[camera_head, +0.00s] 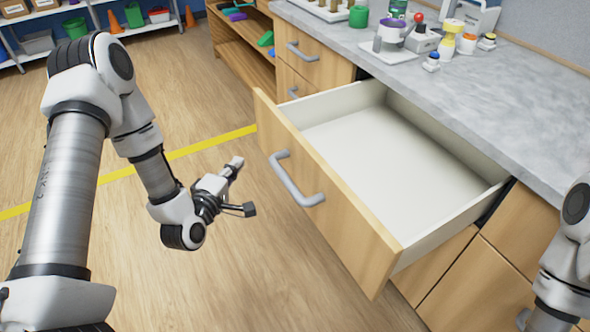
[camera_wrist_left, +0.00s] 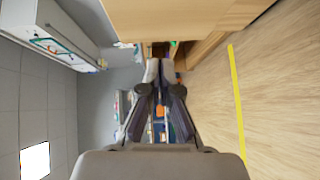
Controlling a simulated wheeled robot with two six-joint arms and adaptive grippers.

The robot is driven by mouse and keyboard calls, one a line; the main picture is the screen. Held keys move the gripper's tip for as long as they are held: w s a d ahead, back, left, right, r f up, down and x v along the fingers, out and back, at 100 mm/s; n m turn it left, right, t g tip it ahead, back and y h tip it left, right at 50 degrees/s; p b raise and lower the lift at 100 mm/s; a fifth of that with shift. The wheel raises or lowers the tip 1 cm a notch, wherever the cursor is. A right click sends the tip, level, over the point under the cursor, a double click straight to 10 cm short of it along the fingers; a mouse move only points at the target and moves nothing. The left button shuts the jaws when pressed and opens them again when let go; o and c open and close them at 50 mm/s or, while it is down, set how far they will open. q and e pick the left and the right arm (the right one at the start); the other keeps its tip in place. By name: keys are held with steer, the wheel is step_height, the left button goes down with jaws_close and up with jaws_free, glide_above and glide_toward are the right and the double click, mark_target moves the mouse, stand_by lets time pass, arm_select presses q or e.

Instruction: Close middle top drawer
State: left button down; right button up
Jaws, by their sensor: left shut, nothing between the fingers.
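The top drawer (camera_head: 340,215) with a wooden front and grey bar handle (camera_head: 295,182) is pulled far out of the cabinet below the grey counter. Its white inside (camera_head: 395,150) is empty. My left gripper (camera_head: 238,163) is shut and empty, left of the drawer front and apart from it.
The counter (camera_head: 440,80) carries a scale, bottles and small lab items at the back. Closed drawers (camera_head: 310,62) are beyond the open one. Shelves (camera_head: 130,15) stand far left. The wooden floor (camera_head: 200,280) with a yellow line is clear around my left gripper.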

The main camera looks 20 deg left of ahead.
arm_select(q)
step_height(320, 180, down, 4)
steer(key=w+a+n+y+b, duration=0.1)
steer(key=a+b, duration=0.2)
steer(key=b, duration=0.1)
steer(key=t, duration=0.1)
glide_toward(265, 132)
steer(key=w+a, duration=0.3)
steer(key=w, duration=0.1)
steer(key=w+d, duration=0.1)
steer(key=shift+w+d+f+b, duration=0.1)
steer(key=shift+w+d+b, duration=0.1)
steer(key=shift+w+b, duration=0.15)
steer(key=shift+w+d, duration=0.3)
steer(key=shift+w, duration=0.1)
arm_select(e)
step_height(265, 132, down, 8)
steer(key=shift+s+d+f, duration=0.15)
steer(key=shift+s+f, duration=0.05)
arm_select(q)
steer(key=shift+w+d, duration=0.1)
steer(key=shift+d, duration=0.05)
arm_select(e)
steer(key=shift+f, duration=0.1)
